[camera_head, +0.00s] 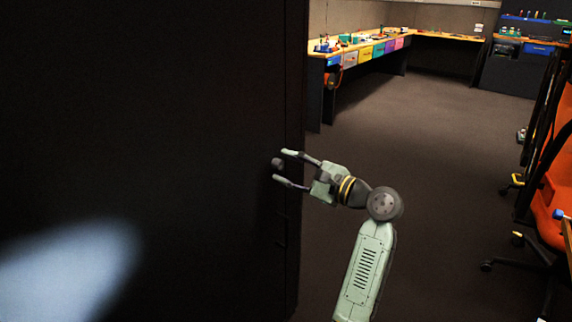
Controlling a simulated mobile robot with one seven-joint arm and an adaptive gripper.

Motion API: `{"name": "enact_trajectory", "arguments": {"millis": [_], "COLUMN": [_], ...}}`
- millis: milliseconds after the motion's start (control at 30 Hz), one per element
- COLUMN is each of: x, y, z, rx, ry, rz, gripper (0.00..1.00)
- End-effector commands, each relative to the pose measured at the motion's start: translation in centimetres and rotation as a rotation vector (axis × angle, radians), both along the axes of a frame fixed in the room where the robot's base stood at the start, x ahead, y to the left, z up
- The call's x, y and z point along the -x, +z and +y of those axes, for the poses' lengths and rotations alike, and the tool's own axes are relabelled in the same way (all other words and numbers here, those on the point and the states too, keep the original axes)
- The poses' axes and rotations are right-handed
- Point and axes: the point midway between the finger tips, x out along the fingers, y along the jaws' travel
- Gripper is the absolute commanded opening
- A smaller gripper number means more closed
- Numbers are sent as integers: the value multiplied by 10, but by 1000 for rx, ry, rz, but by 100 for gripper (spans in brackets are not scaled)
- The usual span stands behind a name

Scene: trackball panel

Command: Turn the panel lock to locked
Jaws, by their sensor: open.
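A large black panel (150,120) fills the left half of the head view. A small dark round knob (278,163), which looks like the panel lock, sticks out near the panel's right edge. My gripper (279,167) is open, with its pale green fingers pointing left at the panel. One finger is above the knob and one below, so the knob shows between the fingertips. I cannot tell whether a fingertip touches the knob or the panel. The lock's markings and its turned position are too dark and small to read.
A workbench (345,57) with coloured drawers and small items runs along the back. A dark cabinet (505,75) stands at the back right. An orange chair (551,190) is at the right edge. The grey floor (440,130) between is clear.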

Motion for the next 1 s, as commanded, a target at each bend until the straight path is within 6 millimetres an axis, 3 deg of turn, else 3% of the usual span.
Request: {"name": "enact_trajectory", "arguments": {"millis": [400,1000], "x": [-6,-6], "y": [0,0], "z": [8,8], "rx": [0,1], "ry": [-2,-1], "rz": [-1,-1], "gripper": [41,2]}}
